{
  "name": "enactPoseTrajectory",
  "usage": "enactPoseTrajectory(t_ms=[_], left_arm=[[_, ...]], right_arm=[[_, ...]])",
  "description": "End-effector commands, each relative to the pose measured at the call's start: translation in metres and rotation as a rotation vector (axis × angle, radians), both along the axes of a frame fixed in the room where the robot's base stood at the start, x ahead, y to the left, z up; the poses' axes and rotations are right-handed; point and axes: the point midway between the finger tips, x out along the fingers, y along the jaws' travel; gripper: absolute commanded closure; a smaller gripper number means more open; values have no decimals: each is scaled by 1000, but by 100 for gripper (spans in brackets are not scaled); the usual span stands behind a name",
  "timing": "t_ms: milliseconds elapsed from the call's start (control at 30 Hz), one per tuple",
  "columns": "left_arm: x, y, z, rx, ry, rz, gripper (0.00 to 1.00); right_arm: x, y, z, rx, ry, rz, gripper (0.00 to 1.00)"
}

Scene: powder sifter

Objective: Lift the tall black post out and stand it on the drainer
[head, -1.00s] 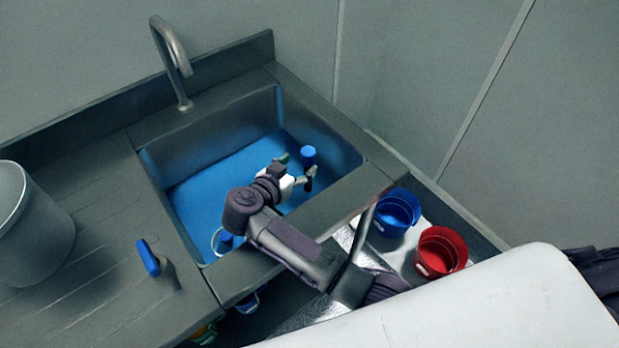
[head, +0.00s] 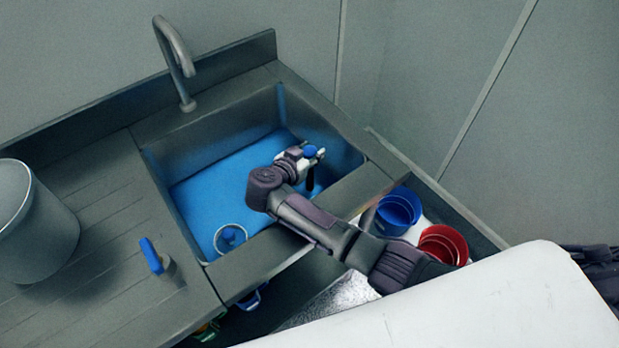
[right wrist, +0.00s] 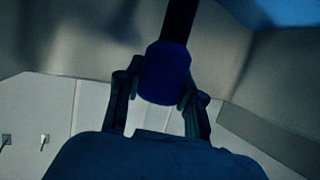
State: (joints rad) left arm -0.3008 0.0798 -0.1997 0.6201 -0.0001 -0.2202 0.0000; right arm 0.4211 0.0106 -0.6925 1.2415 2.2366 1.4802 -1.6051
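The tall black post (head: 311,181) stands in the blue-floored sink (head: 352,153), near its right side, with a blue cap (head: 311,152) on top. My right gripper (head: 309,157) is at the cap. In the right wrist view the blue cap (right wrist: 165,75) sits between the two fingers (right wrist: 163,88), which lean inward against its sides. The black shaft (right wrist: 179,20) runs on beyond it. The post's foot is hard to see. The grooved drainer (head: 95,255) is left of the sink. My left gripper is not in view.
A grey bucket (head: 40,225) and a blue-topped piece (head: 151,256) stand on the drainer. A clear ring-rimmed thing (head: 230,238) is in the sink's near corner. The tap (head: 176,60) rises behind. Blue (head: 397,212) and red (head: 443,245) cups are right of the sink.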

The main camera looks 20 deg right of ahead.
Motion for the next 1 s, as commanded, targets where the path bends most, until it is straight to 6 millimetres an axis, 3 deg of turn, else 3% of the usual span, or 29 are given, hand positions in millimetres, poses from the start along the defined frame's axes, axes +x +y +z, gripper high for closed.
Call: enactPoseTrajectory(t_ms=[33,167,567,667,1000], left_arm=[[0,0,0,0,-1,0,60],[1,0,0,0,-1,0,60],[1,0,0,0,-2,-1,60],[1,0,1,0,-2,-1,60],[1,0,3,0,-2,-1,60]], right_arm=[[0,0,0,0,0,0,79],[0,0,0,0,0,0,100],[0,1,2,1,-2,0,100],[0,1,12,2,-4,0,100],[0,1,77,4,-4,0,100]])
